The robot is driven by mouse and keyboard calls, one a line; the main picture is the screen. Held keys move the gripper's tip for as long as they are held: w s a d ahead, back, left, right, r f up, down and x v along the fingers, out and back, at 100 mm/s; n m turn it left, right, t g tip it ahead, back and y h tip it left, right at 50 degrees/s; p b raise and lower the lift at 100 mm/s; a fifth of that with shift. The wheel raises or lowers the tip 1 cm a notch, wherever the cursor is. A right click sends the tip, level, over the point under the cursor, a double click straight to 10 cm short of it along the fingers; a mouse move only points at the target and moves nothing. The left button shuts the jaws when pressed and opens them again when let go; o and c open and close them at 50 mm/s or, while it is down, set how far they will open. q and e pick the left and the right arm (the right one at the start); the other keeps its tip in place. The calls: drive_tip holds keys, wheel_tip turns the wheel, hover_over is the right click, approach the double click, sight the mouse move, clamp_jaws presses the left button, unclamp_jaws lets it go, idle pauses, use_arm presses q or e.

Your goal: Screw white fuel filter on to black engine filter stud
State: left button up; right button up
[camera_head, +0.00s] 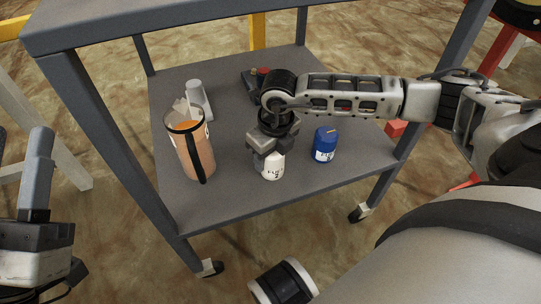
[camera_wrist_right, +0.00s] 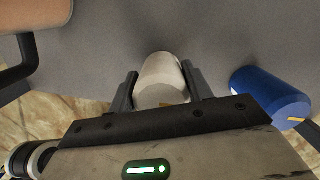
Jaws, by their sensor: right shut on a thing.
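The white fuel filter (camera_head: 272,168) is on the lower shelf of the grey cart, near its front edge. My right gripper (camera_head: 266,150) reaches down over it from above and is shut on it. In the right wrist view the white filter (camera_wrist_right: 162,80) sits between the two dark fingers of the right gripper (camera_wrist_right: 161,92). I cannot tell whether the filter still touches the shelf. My left gripper (camera_head: 38,160) is at the far left, away from the cart, and its finger opening is not clear. I cannot make out a black engine filter stud in either view.
A blue filter (camera_head: 324,145) stands just right of the white one. An orange pitcher with a black handle (camera_head: 194,150) stands on the left of the cart shelf (camera_head: 225,200), with a grey cylinder (camera_head: 198,98) behind it. The cart's legs and top rail (camera_head: 110,22) bound the space.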

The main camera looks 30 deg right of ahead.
drive_tip(key=o, duration=0.8)
drive_tip(key=shift+f, duration=0.15)
drive_tip(key=shift+c, duration=0.2)
drive_tip(key=o, duration=0.4)
use_arm(q)
drive_tip(key=shift+s+r, duration=0.1)
drive_tip(key=shift+r, duration=0.1)
